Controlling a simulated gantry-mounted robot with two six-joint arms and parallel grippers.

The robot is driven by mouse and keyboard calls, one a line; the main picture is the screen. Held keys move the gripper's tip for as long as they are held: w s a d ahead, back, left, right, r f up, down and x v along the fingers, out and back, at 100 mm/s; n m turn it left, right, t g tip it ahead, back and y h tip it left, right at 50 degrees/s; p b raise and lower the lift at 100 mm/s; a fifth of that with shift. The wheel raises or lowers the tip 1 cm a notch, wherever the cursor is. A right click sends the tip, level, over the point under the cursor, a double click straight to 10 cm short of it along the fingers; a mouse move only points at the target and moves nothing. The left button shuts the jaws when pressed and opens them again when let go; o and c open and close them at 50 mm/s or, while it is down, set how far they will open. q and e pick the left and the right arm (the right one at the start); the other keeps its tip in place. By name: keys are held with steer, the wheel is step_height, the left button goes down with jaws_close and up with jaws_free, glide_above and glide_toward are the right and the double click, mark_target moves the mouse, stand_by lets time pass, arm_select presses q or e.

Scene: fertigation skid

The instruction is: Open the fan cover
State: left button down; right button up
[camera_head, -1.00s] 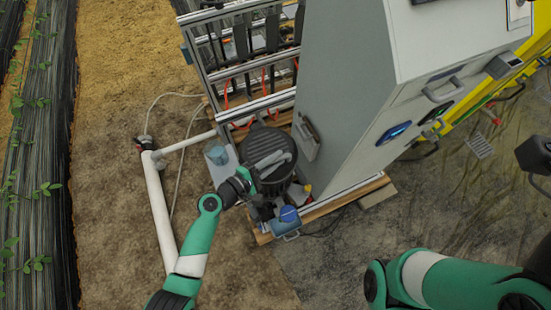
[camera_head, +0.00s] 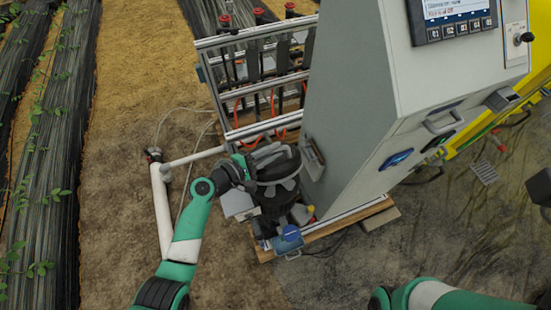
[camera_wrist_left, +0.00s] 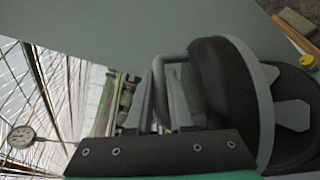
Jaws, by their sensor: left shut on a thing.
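The fan cover (camera_head: 278,160) is a dark round cap with a grey handle (camera_head: 266,151), at the top of a black housing (camera_head: 276,202) beside the grey cabinet. My left gripper (camera_head: 243,167) reaches it from the left. In the left wrist view, the gripper (camera_wrist_left: 168,105) is shut on the handle (camera_wrist_left: 165,62). There the cover (camera_wrist_left: 217,75) shows nearly edge-on with a pale grey band, and a dark part with light grey shapes (camera_wrist_left: 291,115) lies beyond it. How far the cover stands open is unclear. My right gripper is out of view; only its arm shows at bottom right.
The tall grey cabinet (camera_head: 352,105) stands close right of the housing. A metal frame (camera_head: 255,85) with red-topped parts is behind. A blue-capped part (camera_head: 290,234) sits in front on the wooden pallet. White pipe (camera_head: 161,205) lies left; bare soil is open at front left.

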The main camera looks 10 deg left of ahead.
arm_select(q)
steer(key=shift+w+a+r, duration=0.1)
steer(key=shift+w+a, duration=0.15)
steer(key=c, duration=0.8)
jaws_free()
steer(key=shift+f, duration=0.2)
